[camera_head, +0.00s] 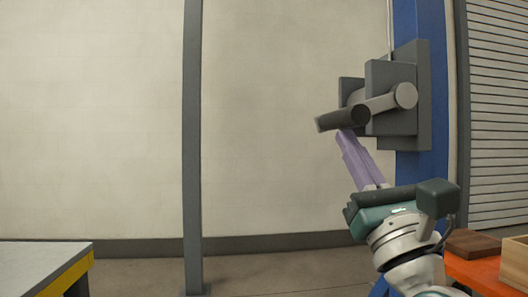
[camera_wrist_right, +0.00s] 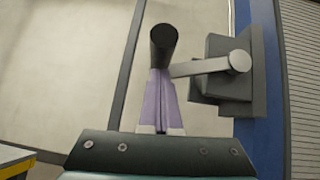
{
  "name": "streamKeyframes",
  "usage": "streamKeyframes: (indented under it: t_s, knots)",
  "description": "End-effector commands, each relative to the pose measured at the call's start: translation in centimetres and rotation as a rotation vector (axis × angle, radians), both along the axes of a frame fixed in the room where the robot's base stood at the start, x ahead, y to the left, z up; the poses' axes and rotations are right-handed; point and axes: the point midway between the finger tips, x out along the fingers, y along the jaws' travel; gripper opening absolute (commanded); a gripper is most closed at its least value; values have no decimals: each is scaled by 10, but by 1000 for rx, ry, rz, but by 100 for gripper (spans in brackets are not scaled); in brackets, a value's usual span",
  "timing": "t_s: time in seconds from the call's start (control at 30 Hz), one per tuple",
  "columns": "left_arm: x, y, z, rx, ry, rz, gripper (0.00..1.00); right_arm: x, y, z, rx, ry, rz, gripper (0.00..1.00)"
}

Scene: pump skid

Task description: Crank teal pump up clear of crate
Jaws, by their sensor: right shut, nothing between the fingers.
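The crank's dark round handle (camera_head: 340,118) sticks out to the left from the grey winch (camera_head: 395,75) on the blue post. In the right wrist view the handle (camera_wrist_right: 163,45) sits at the end of a light grey crank arm (camera_wrist_right: 200,67). My right gripper (camera_head: 346,136), with purple fingers, reaches up to the handle from below. Its fingers are shut with nothing between them; the tips are at the handle's underside, and I cannot tell whether they touch it. The teal pump is not in view. My left gripper is not in view.
A reddish-brown block (camera_head: 472,243) and a light wooden box (camera_head: 515,262) stand on an orange surface at lower right. A grey table with a yellow edge (camera_head: 65,275) is at lower left. A thin grey post (camera_head: 193,150) stands between; the space around it looks clear.

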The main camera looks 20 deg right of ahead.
Motion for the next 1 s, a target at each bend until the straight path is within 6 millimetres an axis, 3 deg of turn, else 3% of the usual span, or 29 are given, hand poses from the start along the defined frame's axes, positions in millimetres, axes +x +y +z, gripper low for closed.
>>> streamKeyframes:
  t_s: [0.03,0.6,1.0]
  knots:
    - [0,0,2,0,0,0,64,-2,2,9,8,-23,1,0]
    - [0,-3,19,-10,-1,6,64,2,20,59,292,-97,-1,0]
    - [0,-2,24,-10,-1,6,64,3,22,78,405,-123,-3,0]
